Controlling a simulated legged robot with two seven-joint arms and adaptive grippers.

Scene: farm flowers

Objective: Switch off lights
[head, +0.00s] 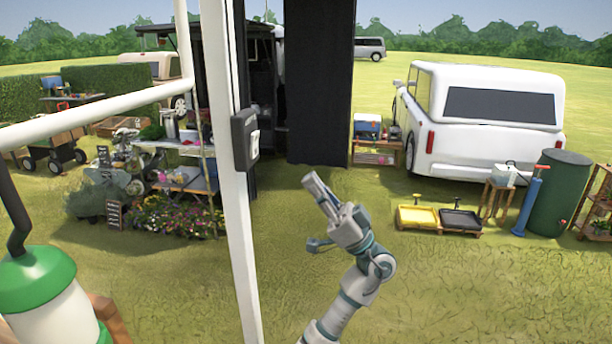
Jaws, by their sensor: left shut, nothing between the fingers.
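A dark switch box (240,148) with a pale rocker switch (254,142) on its right-hand face is fixed to a white upright post (238,230). My left gripper (314,187) is to the right of the switch box and lower in the picture, with its fingers pointing up and to the left. It is shut and empty, and a gap shows between it and the switch. I cannot tell which way the rocker is set, and no lit lamp can be made out. My right gripper is not in view.
A green and white lantern-like object (35,285) is close at lower left. A dark panel (319,85) hangs behind the post. Flowers (170,215) stand left of it. Open grass lies right of my arm.

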